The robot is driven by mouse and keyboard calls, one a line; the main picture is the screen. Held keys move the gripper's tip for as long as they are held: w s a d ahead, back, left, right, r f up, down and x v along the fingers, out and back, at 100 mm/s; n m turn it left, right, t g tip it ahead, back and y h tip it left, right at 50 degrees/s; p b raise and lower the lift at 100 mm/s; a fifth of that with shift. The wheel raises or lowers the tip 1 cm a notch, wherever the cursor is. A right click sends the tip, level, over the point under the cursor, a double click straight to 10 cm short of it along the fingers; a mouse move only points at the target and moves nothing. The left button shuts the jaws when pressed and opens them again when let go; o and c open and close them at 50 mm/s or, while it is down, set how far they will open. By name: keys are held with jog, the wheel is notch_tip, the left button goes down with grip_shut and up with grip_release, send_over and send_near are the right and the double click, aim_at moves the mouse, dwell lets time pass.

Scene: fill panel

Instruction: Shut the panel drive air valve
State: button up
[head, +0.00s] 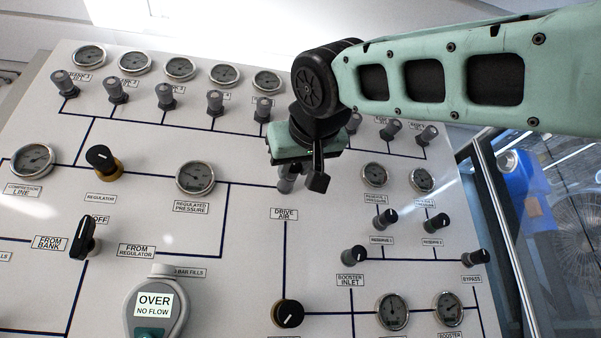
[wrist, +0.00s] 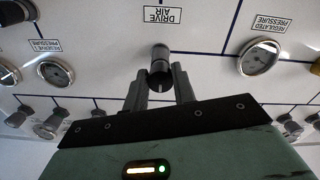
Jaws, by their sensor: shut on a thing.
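The panel drive air valve is a small dark grey knob (wrist: 160,58) beside the DRIVE AIR label (wrist: 163,15), which appears upside down in the wrist view. In the head view the knob (head: 286,184) sits just above the DRIVE AIR label (head: 285,214), partly hidden by my gripper. My gripper (wrist: 161,80) is shut on this knob, one finger on each side of it. In the head view my gripper (head: 304,178) is against the panel, and one finger is hidden. A pale line shows on the knob; its exact setting is hard to tell.
The regulated pressure gauge (head: 195,178) is to the left. A black and brass knob (head: 288,313) sits lower on the drive air line. Several bank knobs and gauges line the panel (head: 250,235) above.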

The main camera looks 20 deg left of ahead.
jog(key=shift+f, duration=0.15)
jog(key=o, duration=1)
jog(key=b+v, duration=0.6)
jog(key=v, duration=1.1)
jog(key=shift+s, duration=0.25)
